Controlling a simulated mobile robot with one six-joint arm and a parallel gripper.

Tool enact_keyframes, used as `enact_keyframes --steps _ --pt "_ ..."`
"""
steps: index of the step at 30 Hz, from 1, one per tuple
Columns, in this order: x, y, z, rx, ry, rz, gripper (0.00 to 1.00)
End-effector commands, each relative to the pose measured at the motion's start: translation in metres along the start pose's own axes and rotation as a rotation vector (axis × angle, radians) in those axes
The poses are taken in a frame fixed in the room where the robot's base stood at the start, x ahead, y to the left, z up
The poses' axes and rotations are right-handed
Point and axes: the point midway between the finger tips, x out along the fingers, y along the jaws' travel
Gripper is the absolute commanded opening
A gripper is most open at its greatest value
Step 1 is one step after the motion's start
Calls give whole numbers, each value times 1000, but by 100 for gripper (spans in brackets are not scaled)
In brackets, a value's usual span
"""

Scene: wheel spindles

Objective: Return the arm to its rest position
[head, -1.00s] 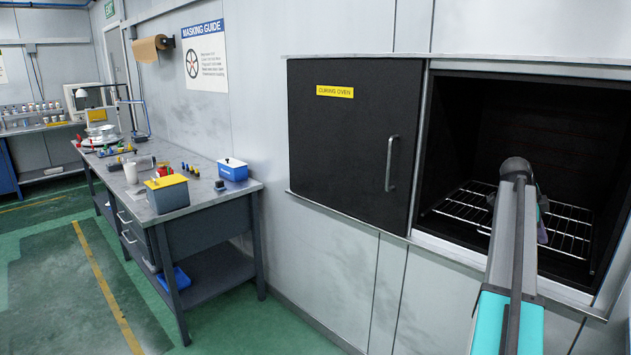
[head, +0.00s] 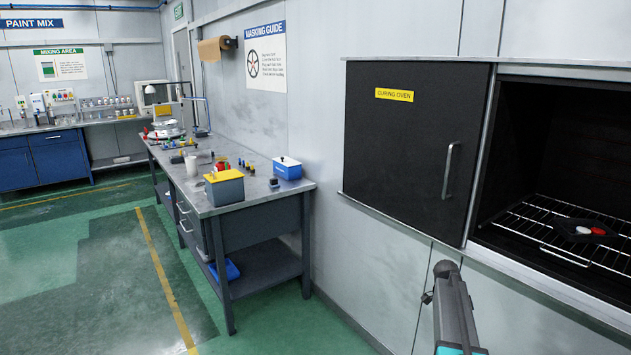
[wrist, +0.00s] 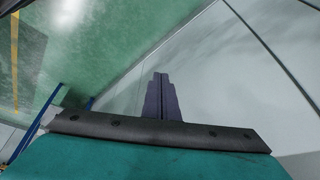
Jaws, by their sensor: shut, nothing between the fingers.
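My gripper (wrist: 161,88) shows in the wrist view as two dark fingers pressed together, with nothing between them. Beyond the fingers are the pale wall panels and the green floor. In the head view my arm (head: 455,310) rises from the bottom edge, in front of the wall below the oven and clear of its opening. The gripper itself is hidden in the head view. The curing oven (head: 418,140) has its dark door panel at the left and an open cavity at the right. On its wire rack (head: 525,222) lies a dark tray (head: 568,226) with a white and a red round piece.
A workbench (head: 240,200) along the wall holds a yellow-topped box (head: 224,187), a blue box (head: 287,168) and small bottles. The oven's sill (head: 540,285) juts out near my arm. Green floor (head: 90,270) lies open at the left.

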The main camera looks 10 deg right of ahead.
Motion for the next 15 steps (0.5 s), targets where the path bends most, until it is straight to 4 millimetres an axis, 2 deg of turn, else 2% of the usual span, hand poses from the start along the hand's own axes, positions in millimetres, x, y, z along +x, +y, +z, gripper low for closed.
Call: enact_keyframes --steps 1,6,15 --pt "9 12 22 -35 -7 12 0" --pt "37 45 85 -155 -31 47 0" --pt "81 120 181 -389 -76 107 0"
